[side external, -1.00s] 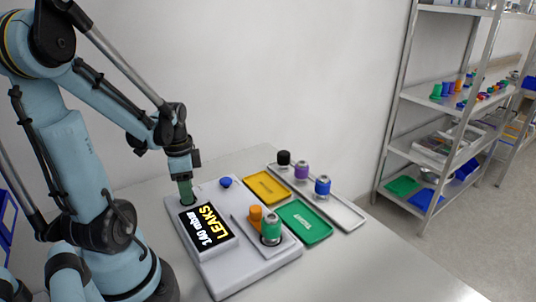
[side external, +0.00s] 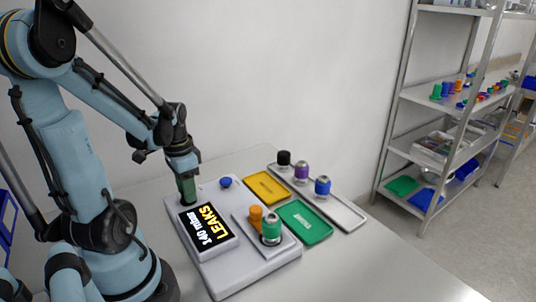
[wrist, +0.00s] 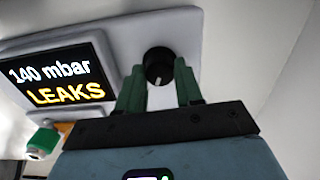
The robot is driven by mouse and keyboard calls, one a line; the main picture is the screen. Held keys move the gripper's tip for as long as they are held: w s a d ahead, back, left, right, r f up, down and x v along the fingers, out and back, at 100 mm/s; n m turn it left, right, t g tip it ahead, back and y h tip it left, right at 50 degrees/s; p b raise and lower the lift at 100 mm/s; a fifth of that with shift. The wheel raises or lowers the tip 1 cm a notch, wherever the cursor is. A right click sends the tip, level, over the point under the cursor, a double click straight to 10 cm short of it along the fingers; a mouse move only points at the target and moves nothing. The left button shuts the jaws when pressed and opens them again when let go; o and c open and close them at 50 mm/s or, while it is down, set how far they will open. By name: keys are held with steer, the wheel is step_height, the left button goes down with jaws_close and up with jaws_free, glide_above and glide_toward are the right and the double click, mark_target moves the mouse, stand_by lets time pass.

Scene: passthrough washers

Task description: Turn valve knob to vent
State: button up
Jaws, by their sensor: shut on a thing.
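The valve knob (wrist: 158,64) is round and black with a white pointer line, on the pale panel of the test unit (wrist: 130,30). My gripper (wrist: 160,75) has green fingers, one on each side of the knob, and is shut on it. In the side view my gripper (side external: 188,192) points down at the back left of the unit, and the knob is hidden there. The unit's display (side external: 207,228) reads "140 mbar LEAKS"; it also shows in the wrist view (wrist: 58,82). I cannot read any label around the knob.
A blue button (side external: 225,182) is right of my gripper. An orange part (side external: 256,214) and a green-capped part (side external: 271,232) stand on the unit's front. Yellow (side external: 267,188) and green (side external: 303,222) trays lie to the right, beside a grey tray (side external: 345,217) with several parts.

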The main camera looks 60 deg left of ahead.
steer(key=n, duration=1.3)
steer(key=shift+n, duration=0.3)
stand_by(0.4)
steer(key=o, duration=1)
steer(key=shift+o, duration=0.2)
step_height(320, 180, up, 12)
stand_by(0.4)
